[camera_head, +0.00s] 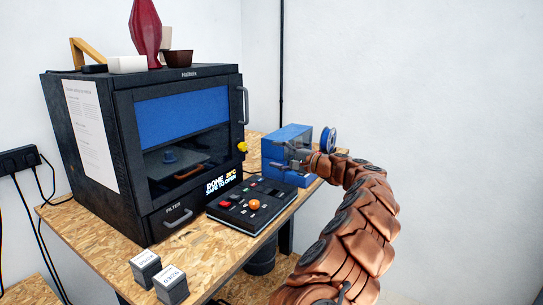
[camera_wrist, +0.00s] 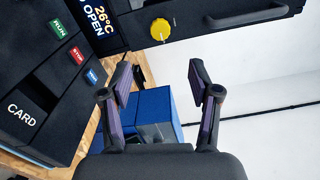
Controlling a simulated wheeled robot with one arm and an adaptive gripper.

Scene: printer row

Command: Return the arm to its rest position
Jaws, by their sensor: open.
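My gripper (camera_head: 290,154) is at the end of my copper-coloured arm (camera_head: 362,215). The arm curves up from the bottom of the head view and bends left, with the gripper in front of the blue box (camera_head: 287,140) on the bench. In the wrist view the gripper (camera_wrist: 160,75) has its two fingers spread apart with nothing between them. The blue box (camera_wrist: 155,108) shows beyond and between the fingers. Whether the gripper touches the box cannot be told.
A black printer (camera_head: 130,203) stands on the wooden bench (camera_head: 225,257), its door shut, its display reading "DONE" and "SAFE TO OPEN". A control panel (camera_head: 240,215) sits right of it, near my gripper. Two small grey cubes (camera_head: 171,286) stand at the front. Right of my arm is open floor.

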